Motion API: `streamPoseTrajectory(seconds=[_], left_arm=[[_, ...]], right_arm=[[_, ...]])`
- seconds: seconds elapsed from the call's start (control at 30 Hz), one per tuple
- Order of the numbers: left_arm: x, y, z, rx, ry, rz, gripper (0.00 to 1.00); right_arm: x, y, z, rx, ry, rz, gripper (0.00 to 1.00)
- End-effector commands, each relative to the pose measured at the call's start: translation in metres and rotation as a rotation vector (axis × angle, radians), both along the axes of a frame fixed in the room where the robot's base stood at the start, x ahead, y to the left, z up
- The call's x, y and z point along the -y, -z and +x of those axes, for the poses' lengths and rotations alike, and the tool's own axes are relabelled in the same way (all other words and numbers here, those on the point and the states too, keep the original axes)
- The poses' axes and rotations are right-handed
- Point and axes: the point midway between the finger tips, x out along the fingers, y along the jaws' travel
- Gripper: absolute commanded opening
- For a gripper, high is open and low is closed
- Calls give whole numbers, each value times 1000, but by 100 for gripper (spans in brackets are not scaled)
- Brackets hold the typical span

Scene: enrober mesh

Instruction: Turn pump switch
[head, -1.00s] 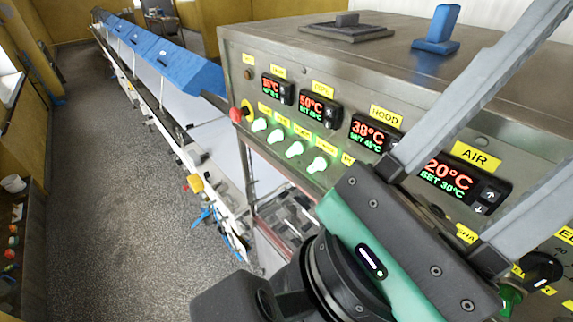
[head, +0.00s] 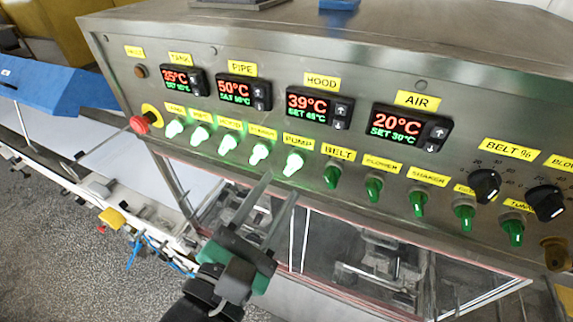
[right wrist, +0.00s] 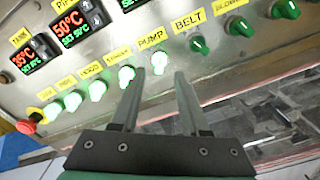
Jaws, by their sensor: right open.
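The pump switch (head: 292,165) is a glowing green knob under the yellow PUMP label on the steel control panel (head: 300,60). In the right wrist view the pump switch (right wrist: 160,63) shows between the two fingertips, just beyond them. My right gripper (head: 279,187) is open, with its grey fingers pointing at the panel just below the pump switch. It also shows in the right wrist view (right wrist: 159,74), with nothing between the fingers. Whether a finger touches the knob cannot be told. My left gripper is not in view.
Several lit green switches stand left of the pump switch. The unlit belt switch (head: 332,177) and other unlit switches stand to its right. A red emergency knob (head: 139,124) sits at the row's left end. Temperature displays (head: 322,105) line the panel above.

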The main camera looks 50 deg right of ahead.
Motion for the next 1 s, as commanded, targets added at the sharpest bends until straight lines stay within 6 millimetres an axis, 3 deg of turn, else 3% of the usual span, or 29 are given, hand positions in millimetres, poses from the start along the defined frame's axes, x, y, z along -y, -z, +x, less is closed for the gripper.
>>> streamPoseTrajectory(seconds=[0.2, 0.57, 0.83, 1.0], left_arm=[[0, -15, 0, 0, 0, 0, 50], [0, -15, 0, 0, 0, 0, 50], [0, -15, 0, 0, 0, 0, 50], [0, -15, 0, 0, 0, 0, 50]], right_arm=[[37, -2, 11, -1, 3, -1, 45], [46, 0, 14, 0, -1, 0, 45], [46, 0, 14, 0, -1, 0, 0], [46, 0, 14, 0, 1, -1, 0]])
